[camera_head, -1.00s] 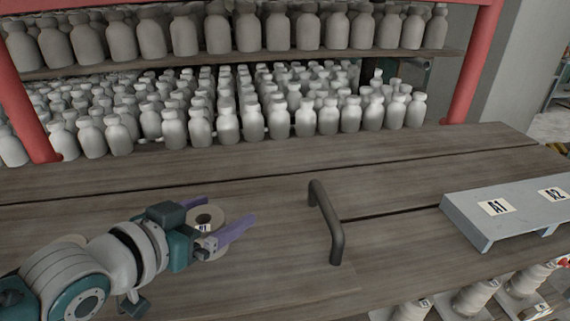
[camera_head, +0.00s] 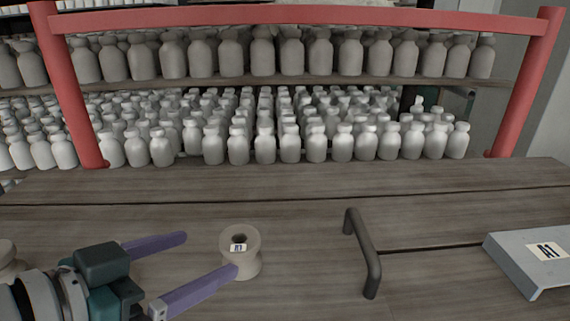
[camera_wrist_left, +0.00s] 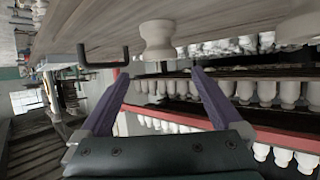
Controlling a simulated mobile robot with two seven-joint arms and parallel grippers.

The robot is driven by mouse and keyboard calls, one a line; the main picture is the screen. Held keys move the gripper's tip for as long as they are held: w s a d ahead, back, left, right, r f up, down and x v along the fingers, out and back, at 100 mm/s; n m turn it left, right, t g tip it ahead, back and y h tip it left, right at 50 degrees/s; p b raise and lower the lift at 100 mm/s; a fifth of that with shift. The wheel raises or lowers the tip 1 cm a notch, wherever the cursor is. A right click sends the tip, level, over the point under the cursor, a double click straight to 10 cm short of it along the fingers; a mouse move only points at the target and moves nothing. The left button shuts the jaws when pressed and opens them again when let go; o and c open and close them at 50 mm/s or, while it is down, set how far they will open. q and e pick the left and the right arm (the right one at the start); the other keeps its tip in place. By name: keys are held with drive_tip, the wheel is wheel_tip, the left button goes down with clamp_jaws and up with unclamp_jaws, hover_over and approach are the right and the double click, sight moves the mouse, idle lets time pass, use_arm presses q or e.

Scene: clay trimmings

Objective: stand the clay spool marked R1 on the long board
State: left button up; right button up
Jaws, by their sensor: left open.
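A pale clay spool (camera_head: 253,262) stands upright on the wooden table; its small label looks like R1. My left gripper (camera_head: 211,253) is open and empty, its two purple fingers pointing at the spool from the left. In the head view the near fingertip overlaps the spool's lower left edge; I cannot tell whether they touch. In the left wrist view the spool (camera_wrist_left: 157,40) lies just beyond the open fingertips (camera_wrist_left: 160,73), roughly centred. A grey raised board (camera_head: 512,262) with a label like A1 is cut off at the right; whether it is the long board is unclear. My right gripper is out of view.
A dark handle (camera_head: 361,250) rises from the table (camera_head: 310,285) between spool and grey board. Another pale clay piece (camera_head: 7,262) is cut off at the left edge. Behind the table, shelves of many pale bottles stand under a red frame (camera_head: 300,16).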

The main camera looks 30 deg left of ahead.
use_arm(q)
drive_tip(key=s+d+g, duration=0.1)
drive_tip(key=s+d+f+g, duration=0.1)
drive_tip(key=s+g, duration=0.1)
drive_tip(key=s+d+f+g, duration=0.1)
drive_tip(key=d+g, duration=0.1)
drive_tip(key=shift+s+f+y, duration=0.15)
drive_tip(key=shift+s+y, duration=0.1)
drive_tip(key=shift+y, duration=0.05)
drive_tip(key=s+d+g, duration=0.1)
drive_tip(key=s+g, duration=0.3)
drive_tip(key=s, duration=0.3)
drive_tip(key=shift+s+d+r+m+g+y, duration=0.3)
drive_tip(key=shift+s+d+r+m+g, duration=0.05)
drive_tip(key=shift+r+m+g, duration=0.05)
